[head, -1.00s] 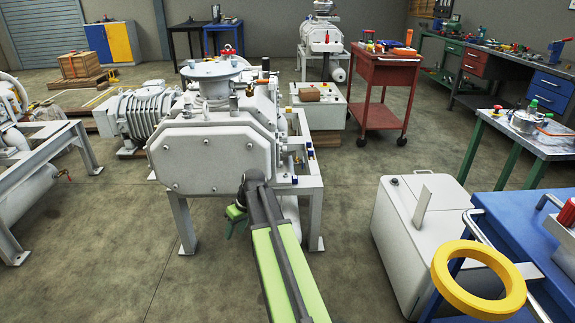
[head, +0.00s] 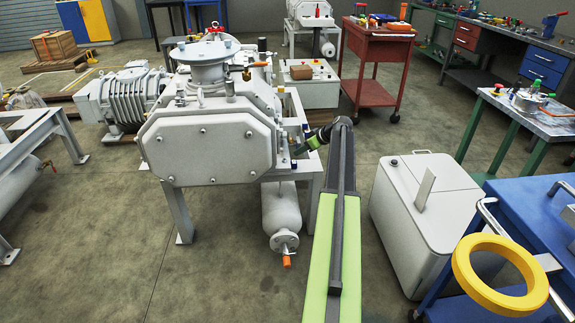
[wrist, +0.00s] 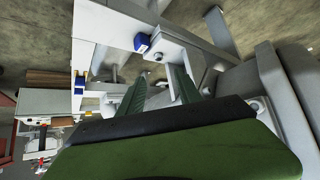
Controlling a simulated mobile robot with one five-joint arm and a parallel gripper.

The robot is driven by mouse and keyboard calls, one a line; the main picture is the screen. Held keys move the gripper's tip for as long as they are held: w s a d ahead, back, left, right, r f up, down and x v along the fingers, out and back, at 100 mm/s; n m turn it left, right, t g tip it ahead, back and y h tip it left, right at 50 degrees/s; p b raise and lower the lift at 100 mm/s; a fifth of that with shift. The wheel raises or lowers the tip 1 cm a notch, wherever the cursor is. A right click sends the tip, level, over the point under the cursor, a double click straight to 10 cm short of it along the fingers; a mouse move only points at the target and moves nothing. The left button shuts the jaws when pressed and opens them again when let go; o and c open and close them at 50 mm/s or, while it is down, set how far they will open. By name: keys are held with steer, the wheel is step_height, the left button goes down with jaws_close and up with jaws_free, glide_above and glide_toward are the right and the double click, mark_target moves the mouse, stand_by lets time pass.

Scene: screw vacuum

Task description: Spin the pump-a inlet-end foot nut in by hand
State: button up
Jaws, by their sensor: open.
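The large white pump (head: 208,150) sits on a white steel frame (head: 183,205) in the head view. My gripper (head: 300,151) is at the pump's right side, just above the frame's top rail. In the wrist view the two green fingers of my gripper (wrist: 160,84) are spread apart, with no nut seen between them. A small bolt head or nut (wrist: 158,57) sits on the white frame plate just beyond the fingertips, beside a blue block (wrist: 141,42). I cannot tell whether this is the inlet-end foot nut. My arm hides part of the frame's right side.
A white cylinder (head: 281,212) with an orange-handled valve hangs below the frame. A red trolley (head: 372,80) stands behind. The left foreground floor is open.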

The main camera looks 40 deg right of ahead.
mark_target(285, 160)
steer(key=b+x, duration=0.3)
steer(key=x, duration=0.3)
steer(key=b+x, duration=0.4)
steer(key=x, duration=0.1)
steer(key=shift+w+d+f, duration=0.2)
steer(key=shift+f, duration=0.2)
steer(key=shift+c, duration=0.4)
